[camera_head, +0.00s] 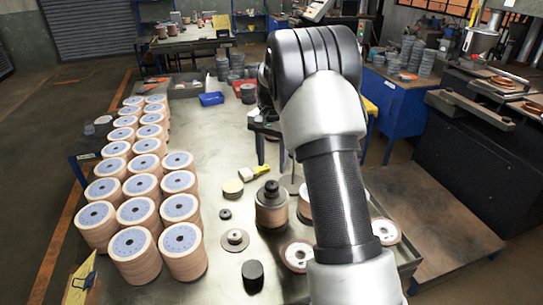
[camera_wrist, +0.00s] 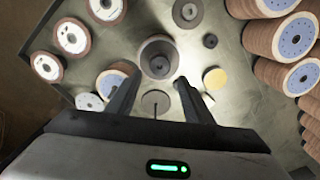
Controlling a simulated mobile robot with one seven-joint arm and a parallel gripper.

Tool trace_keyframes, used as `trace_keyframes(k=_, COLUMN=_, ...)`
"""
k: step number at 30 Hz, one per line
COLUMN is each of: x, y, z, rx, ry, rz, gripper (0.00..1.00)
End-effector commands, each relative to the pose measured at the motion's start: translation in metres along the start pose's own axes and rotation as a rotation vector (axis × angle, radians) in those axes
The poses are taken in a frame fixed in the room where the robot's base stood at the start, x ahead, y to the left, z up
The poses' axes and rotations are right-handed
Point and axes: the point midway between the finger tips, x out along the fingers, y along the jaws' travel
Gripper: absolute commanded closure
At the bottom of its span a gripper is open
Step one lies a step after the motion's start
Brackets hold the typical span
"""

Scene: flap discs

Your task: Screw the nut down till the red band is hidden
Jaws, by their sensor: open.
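A stack of discs (camera_head: 272,210) stands upright on the metal table, with a dark nut (camera_head: 271,188) on top at its centre. The wrist view shows the stack from above, with the nut (camera_wrist: 159,66) as a dark round shape in a grey ring. I cannot make out a red band in either view. My gripper (camera_wrist: 156,78) is open and empty, its two dark fingers apart on either side of the nut in the picture. It appears above the stack, not touching it. In the head view my arm hides part of the gripper.
Rows of tan disc stacks with blue-grey labels (camera_head: 130,213) fill the table's left side. White-labelled discs (camera_head: 297,254) stand to the right.

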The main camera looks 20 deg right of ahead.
Motion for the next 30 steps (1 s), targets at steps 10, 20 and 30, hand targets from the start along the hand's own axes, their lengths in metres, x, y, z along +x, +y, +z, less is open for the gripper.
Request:
trace_keyframes(k=10, x=0.03, y=0.0, z=0.0, rx=0.001, ry=0.0, rz=0.001, gripper=0.53)
trace_keyframes(k=20, x=0.055, y=0.0, z=0.0, rx=0.001, ry=0.001, rz=0.001, gripper=0.53)
trace_keyframes(k=30, x=0.078, y=0.0, z=0.0, rx=0.001, ry=0.0, rz=0.002, gripper=0.53)
